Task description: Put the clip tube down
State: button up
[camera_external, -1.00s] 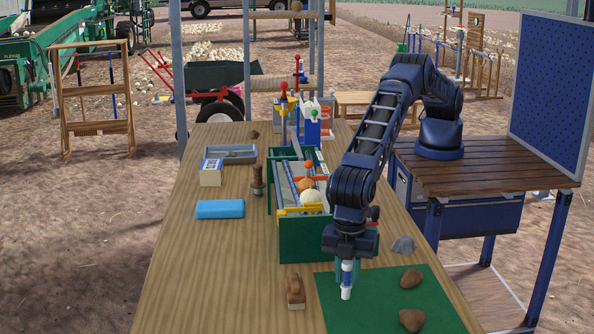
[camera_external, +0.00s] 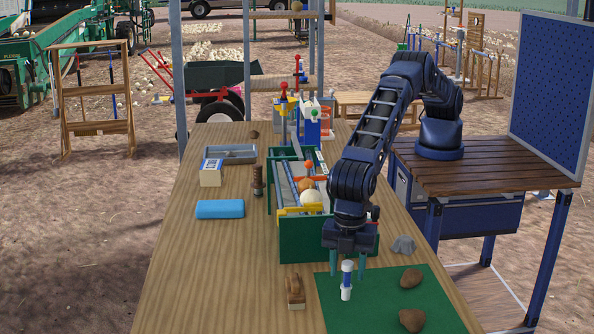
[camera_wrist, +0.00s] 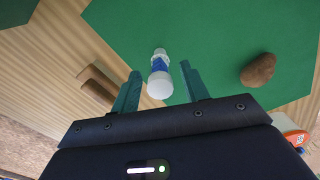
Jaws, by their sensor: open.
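The clip tube (camera_external: 347,281) is a small white tube with a blue band. It stands upright on the green mat (camera_external: 385,310), near the mat's left part. In the wrist view the tube (camera_wrist: 160,72) shows between the two teal fingers, with a gap on each side. My gripper (camera_external: 348,268) is open just above and around the tube's top, fingers apart and not touching it. The wrist view also shows my gripper (camera_wrist: 159,82) spread wide.
Two brown clods (camera_external: 411,279) (camera_external: 412,320) lie on the mat's right side, with a grey stone (camera_external: 403,245) behind. A wooden block brush (camera_external: 295,291) lies left of the mat. The green elevator model (camera_external: 300,238) stands close behind my gripper. A blue block (camera_external: 220,209) lies farther left.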

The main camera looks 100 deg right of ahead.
notch_tip(320, 180, up, 11)
jog(key=shift+f, duration=0.15)
dwell(0.4)
